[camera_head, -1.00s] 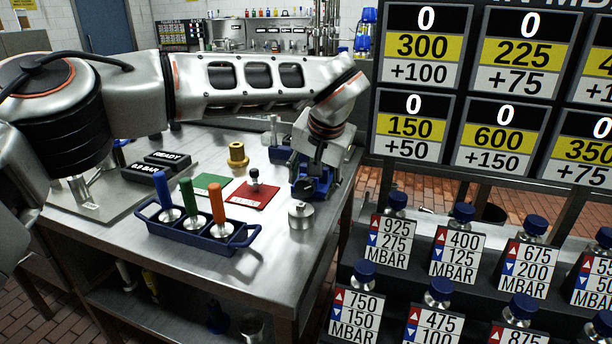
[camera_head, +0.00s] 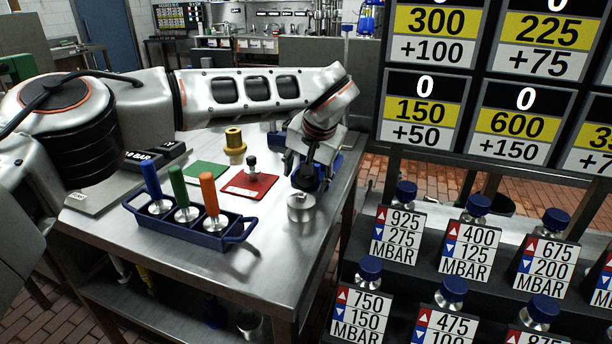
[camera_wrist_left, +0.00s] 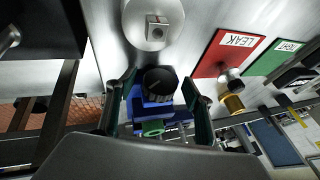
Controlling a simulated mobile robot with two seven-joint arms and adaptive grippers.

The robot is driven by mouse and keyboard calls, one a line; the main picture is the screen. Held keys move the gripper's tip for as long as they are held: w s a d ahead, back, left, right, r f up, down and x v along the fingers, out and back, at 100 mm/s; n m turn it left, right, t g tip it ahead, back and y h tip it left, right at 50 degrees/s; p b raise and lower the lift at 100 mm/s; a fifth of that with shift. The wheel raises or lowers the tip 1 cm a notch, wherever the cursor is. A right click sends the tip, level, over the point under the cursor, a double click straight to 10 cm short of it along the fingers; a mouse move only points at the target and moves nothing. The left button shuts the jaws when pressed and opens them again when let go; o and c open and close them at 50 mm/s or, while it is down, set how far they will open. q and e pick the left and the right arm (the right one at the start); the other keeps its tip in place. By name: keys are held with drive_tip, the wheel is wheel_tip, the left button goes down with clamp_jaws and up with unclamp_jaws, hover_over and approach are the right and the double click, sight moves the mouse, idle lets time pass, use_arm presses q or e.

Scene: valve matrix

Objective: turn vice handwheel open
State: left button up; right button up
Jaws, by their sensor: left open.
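The blue vice (camera_head: 324,168) stands near the right edge of the steel bench, partly hidden behind my left gripper (camera_head: 306,184). In the left wrist view, the vice (camera_wrist_left: 152,108) shows a dark, knurled round handwheel (camera_wrist_left: 160,79) on its near side and a green ring (camera_wrist_left: 153,127) in its body. My left gripper (camera_wrist_left: 159,84) is open there, with one finger on each side of the handwheel. Whether the fingers touch the wheel I cannot tell. My right gripper is in neither current view.
A round metal piece (camera_head: 300,207) stands just in front of the vice. A red plate (camera_head: 248,185), a green plate (camera_head: 205,173), a brass fitting (camera_head: 234,143) and a blue tool rack (camera_head: 185,228) lie to the left. Weight racks and a sign board (camera_head: 470,110) stand to the right.

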use_arm(q)
drive_tip(key=c, duration=1.1)
use_arm(e)
drive_tip(key=shift+s+f, duration=0.3)
drive_tip(key=shift+s, duration=0.05)
use_arm(q)
drive_tip(key=shift+r, duration=0.1)
use_arm(e)
drive_tip(key=shift+r, duration=0.1)
use_arm(q)
drive_tip(key=shift+a, duration=0.1)
drive_tip(key=shift+a+r+h+p, duration=0.1)
drive_tip(key=shift+r+h+p, duration=0.05)
drive_tip(key=shift+h+p, duration=0.55)
drive_tip(key=shift+n+g+h+p, duration=0.35)
drive_tip(key=shift+g+h, duration=0.25)
drive_tip(key=shift+h, duration=0.4)
drive_tip(key=shift+w+a+f+n+g+h, duration=0.1)
drive_tip(key=shift+f+n+g+h, duration=0.25)
drive_tip(key=shift+h, duration=0.75)
use_arm(e)
drive_tip(key=shift+s+d+f, duration=0.2)
drive_tip(key=shift+s+d, duration=0.05)
drive_tip(key=shift+s, duration=0.05)
use_arm(q)
drive_tip(key=shift+r+h, duration=0.1)
drive_tip(key=shift+h, duration=0.3)
